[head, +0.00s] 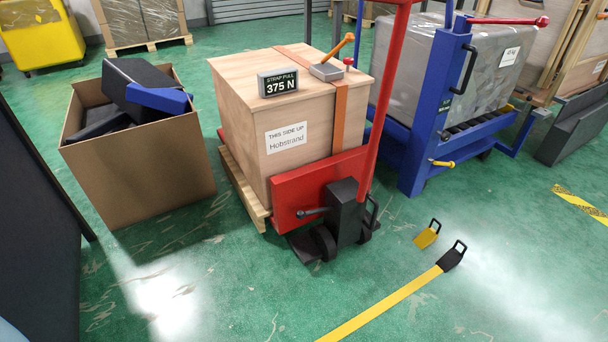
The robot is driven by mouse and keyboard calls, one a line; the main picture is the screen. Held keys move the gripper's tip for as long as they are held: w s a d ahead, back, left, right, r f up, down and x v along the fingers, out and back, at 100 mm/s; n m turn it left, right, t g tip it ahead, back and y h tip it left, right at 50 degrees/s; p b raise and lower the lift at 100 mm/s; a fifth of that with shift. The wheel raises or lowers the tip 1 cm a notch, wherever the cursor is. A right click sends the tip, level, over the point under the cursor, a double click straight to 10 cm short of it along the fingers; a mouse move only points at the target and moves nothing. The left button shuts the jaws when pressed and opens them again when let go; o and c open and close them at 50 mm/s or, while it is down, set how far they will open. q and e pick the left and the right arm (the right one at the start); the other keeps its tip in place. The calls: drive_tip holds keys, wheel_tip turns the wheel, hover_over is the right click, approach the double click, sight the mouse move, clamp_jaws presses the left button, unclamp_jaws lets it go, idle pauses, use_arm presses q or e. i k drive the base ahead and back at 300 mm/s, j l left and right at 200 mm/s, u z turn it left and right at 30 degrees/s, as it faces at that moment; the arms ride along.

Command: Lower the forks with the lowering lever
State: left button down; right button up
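A red hand pallet truck (325,186) stands in the middle with its red mast upright. A black lever with a round knob (312,212) sticks out to the left of its black pump body (346,215). I cannot tell for certain that this is the lowering lever. A black loop (372,212) shows at the right of the pump body. A wooden crate (240,135) marked "Hobstrand" sits on a wooden pallet (241,186) in front of the truck. The forks are hidden under it. Neither of my grippers is in view.
An open cardboard box (145,165) with dark and blue pieces stands left of the crate. A blue stacker (432,110) with a wrapped load stands at the right. A yellow strap (390,304) with a black end lies on the floor at front right. The front floor is otherwise mostly clear.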

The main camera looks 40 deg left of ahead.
sight(300, 215)
drive_tip(key=i+j, duration=0.1)
drive_tip(key=j, duration=0.3)
drive_tip(key=i+j, duration=0.1)
drive_tip(key=j, duration=0.3)
drive_tip(key=i+j, duration=0.1)
drive_tip(key=j, duration=0.3)
drive_tip(key=i+j, duration=0.1)
drive_tip(key=j, duration=0.35)
